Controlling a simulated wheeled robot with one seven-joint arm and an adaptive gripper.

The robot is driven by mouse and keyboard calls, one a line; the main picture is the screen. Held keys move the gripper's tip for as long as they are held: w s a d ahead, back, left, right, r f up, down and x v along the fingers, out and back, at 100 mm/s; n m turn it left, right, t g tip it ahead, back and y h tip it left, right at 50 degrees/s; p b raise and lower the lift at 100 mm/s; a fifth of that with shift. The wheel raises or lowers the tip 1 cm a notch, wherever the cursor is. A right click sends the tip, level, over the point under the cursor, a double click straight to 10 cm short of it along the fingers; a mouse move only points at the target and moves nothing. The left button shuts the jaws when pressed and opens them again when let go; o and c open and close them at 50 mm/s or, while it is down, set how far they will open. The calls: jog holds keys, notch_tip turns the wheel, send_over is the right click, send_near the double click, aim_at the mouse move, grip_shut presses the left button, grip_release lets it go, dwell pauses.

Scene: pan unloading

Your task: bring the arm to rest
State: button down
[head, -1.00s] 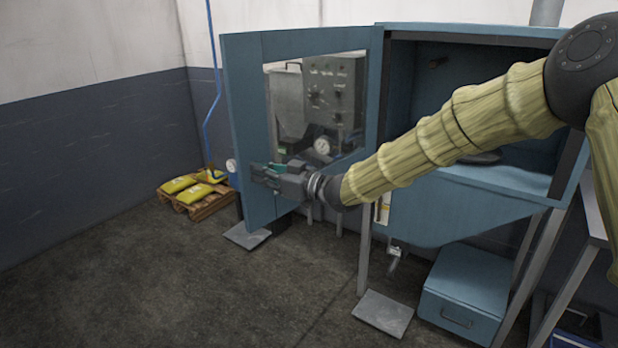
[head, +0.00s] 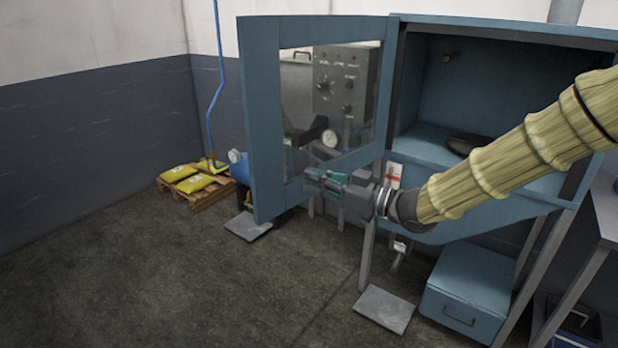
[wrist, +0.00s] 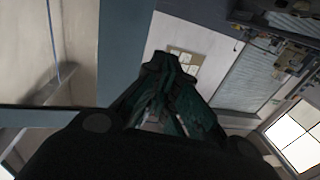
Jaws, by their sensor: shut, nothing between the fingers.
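My gripper (head: 318,181) is in the head view, in front of the lower part of the open blue cabinet door (head: 262,120). It is shut and empty. I cannot tell whether it touches the door. My arm, in a ribbed yellowish sleeve, reaches in from the right across the front of the blue cabinet (head: 425,212). In the wrist view the gripper's dark green fingers (wrist: 172,72) come together at the tips.
A dark round pan-like object (head: 462,144) lies inside the cabinet. A blue box (head: 468,290) sits on the floor below. A pallet with yellow bags (head: 195,184) stands at the back left. The floor at front left is clear.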

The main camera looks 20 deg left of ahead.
jog(key=d, duration=0.4)
jog(key=d+f+m+t+h, duration=0.2)
jog(key=d+f+m, duration=0.2)
jog(key=f, duration=0.7)
jog(key=d+f+m+t+h, duration=0.25)
jog(key=d+f+m, duration=0.2)
jog(key=f, duration=0.65)
jog(key=s+d+f+m+h, duration=0.25)
jog(key=d+f, duration=0.25)
jog(key=f, duration=0.3)
jog(key=s+d+f+m+h, duration=0.1)
jog(key=s+d+f+h, duration=0.1)
jog(key=s+d+f, duration=0.45)
jog(key=s+d+f+m+g+h, duration=0.3)
jog(key=s+d+f+h, duration=0.2)
jog(key=s+d+f, duration=0.8)
jog(key=s+d+f+m+g+h, duration=0.1)
jog(key=s+d+f+h, duration=0.1)
jog(key=s+d, duration=0.3)
jog(key=s+d+f+m+g+h, duration=0.1)
jog(key=s+d+f+g+h, duration=0.1)
jog(key=s+d, duration=0.4)
jog(key=s+f, duration=0.1)
jog(key=s, duration=0.2)
jog(key=shift+s+f, duration=0.2)
jog(key=shift+f, duration=0.15)
jog(key=shift+d, duration=0.1)
